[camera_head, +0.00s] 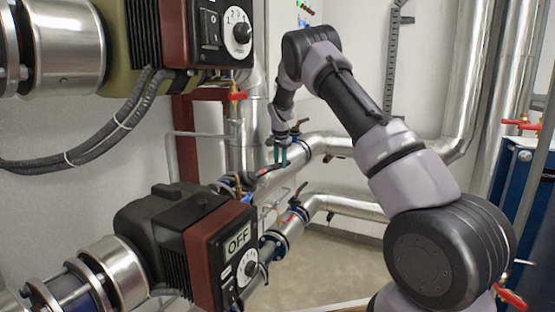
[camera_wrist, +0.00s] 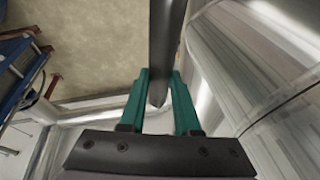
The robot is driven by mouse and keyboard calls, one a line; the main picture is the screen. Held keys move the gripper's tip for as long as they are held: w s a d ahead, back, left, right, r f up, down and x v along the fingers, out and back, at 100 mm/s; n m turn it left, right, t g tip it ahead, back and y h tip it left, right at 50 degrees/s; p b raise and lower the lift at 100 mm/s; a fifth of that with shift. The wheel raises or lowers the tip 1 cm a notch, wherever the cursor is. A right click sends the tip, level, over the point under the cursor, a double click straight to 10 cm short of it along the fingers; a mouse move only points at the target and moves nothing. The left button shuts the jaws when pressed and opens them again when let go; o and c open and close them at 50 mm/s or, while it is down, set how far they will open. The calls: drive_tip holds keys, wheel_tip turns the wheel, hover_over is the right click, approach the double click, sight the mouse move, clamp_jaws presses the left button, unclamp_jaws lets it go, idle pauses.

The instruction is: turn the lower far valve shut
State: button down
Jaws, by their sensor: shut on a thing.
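My gripper (camera_head: 281,163) has teal fingers and is in the middle of the head view, by the silver pipes at the back. In the wrist view my gripper (camera_wrist: 163,78) has its two fingers on either side of a long dark valve handle (camera_wrist: 168,35), shut on it. The handle's rounded end lies between the fingers. In the head view this dark handle (camera_head: 266,172) is small and partly covered by the fingers. I cannot tell its exact angle to the pipe or which valve body it belongs to. Another valve with a dark lever (camera_head: 299,191) is on the lower pipe.
A pump with an OFF display (camera_head: 238,241) stands at the front left, and another pump (camera_head: 222,32) is above it. A red-handled valve (camera_head: 232,97) is on the upright pipe. A blue exchanger (camera_head: 518,185) is at the right. Bare floor (camera_head: 345,252) lies below the pipes.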

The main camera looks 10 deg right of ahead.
drive_tip(key=s+d+f+m+g+y, duration=0.25)
drive_tip(key=s+f+m+g, duration=0.2)
drive_tip(key=s+f, duration=0.25)
drive_tip(key=s+a+f+m+g+y, duration=0.1)
drive_tip(key=s+f+m+y, duration=0.1)
drive_tip(key=s+m, duration=0.2)
drive_tip(key=s+a+f+m+g+y, duration=0.1)
drive_tip(key=s+a+m+y, duration=0.1)
drive_tip(key=s+m, duration=0.2)
drive_tip(key=shift+s+f, duration=0.35)
drive_tip(key=shift+s, duration=1.5)
drive_tip(key=shift+g+y, duration=0.25)
drive_tip(key=c, duration=0.6)
unclamp_jaws()
drive_tip(key=v, duration=1.1)
